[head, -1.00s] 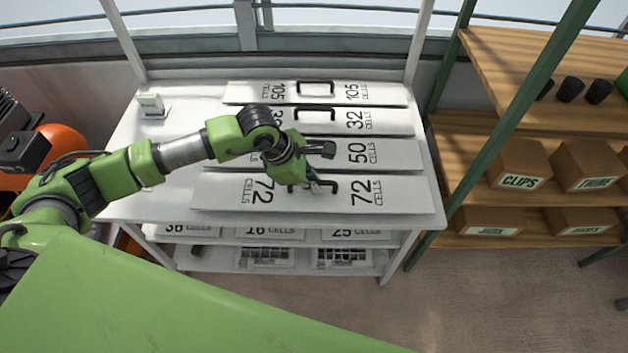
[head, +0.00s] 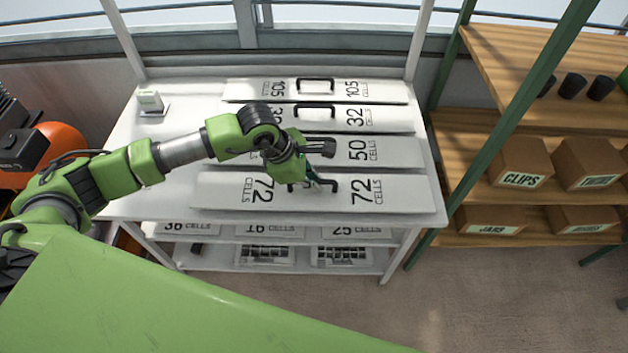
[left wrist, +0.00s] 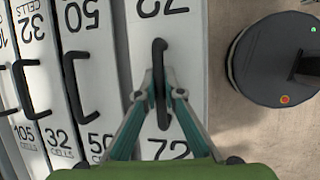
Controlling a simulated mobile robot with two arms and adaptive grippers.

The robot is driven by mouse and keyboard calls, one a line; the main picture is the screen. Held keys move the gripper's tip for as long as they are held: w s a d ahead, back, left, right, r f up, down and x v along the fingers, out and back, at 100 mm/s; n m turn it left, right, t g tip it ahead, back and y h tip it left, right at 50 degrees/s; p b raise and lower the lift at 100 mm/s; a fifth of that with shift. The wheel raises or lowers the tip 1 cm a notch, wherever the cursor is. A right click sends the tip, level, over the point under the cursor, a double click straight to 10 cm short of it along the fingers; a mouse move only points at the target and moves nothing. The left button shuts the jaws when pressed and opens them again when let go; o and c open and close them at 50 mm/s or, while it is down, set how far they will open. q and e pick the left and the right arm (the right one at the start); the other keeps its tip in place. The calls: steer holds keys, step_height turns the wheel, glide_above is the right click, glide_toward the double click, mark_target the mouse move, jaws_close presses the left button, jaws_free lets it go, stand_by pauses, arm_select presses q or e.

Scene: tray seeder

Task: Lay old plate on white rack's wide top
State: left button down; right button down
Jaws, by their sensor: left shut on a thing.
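The white plate marked 72 CELLS (head: 400,193) lies flat along the front of the white rack's wide top (head: 205,103). It also fills the middle of the left wrist view (left wrist: 191,92). My left gripper (head: 305,183) is over its middle, shut on its black handle (head: 330,185). In the left wrist view, the two fingertips (left wrist: 160,92) pinch the handle from both sides. I cannot tell whether the plate rests fully on the top or is slightly above it. My right gripper is not in view.
Plates marked 50 (head: 385,152), 32 (head: 388,119) and 105 (head: 245,90) lie behind it on the top. Lower shelves hold more plates. A wooden shelf with boxes (head: 520,162) stands to the right.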

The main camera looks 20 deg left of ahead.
arm_select(q)
steer(key=c, duration=2.1)
jaws_free()
steer(key=shift+r, duration=0.1)
steer(key=v, duration=1.2)
steer(key=shift+s, duration=0.1)
steer(key=shift+d, duration=0.15)
